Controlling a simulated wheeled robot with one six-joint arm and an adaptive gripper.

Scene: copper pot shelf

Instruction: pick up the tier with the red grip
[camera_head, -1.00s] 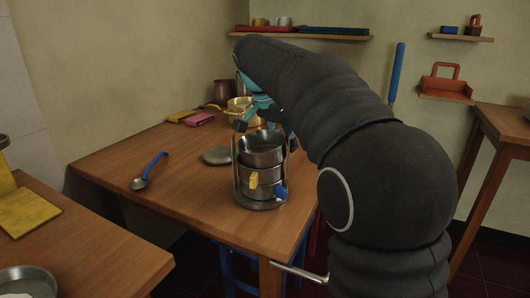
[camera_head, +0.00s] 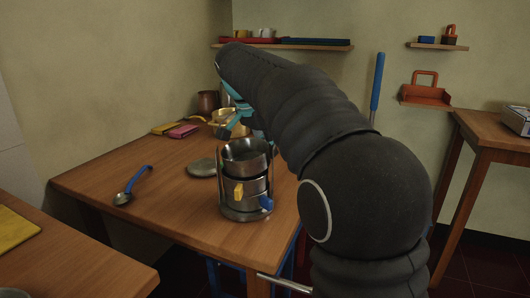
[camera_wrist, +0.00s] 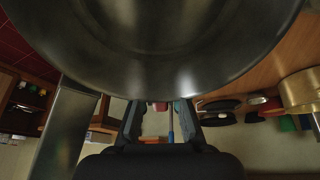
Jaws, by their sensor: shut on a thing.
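A metal tier carrier (camera_head: 246,214) stands on the wooden table, its round tiers stacked between side posts. The top tier (camera_head: 247,158) is an open steel bowl; no red grip shows on it in the head view. Below it are a tier with a yellow grip (camera_head: 238,192) and one with a blue grip (camera_head: 266,203). My gripper (camera_head: 240,125), teal and dark, is at the far side of the top tier, its fingertips partly hidden. In the wrist view, the tier's steel wall (camera_wrist: 165,60) fills the top, above my gripper (camera_wrist: 160,112). The jaws are shut; the held part is hidden.
A blue-handled spoon (camera_head: 128,190) lies at the table's left. A grey lid (camera_head: 202,168) lies beside the carrier. A brass pot (camera_head: 224,118) and copper mug (camera_head: 207,103) stand behind. Yellow and pink cloths (camera_head: 183,131) lie at the back. The front left of the table is clear.

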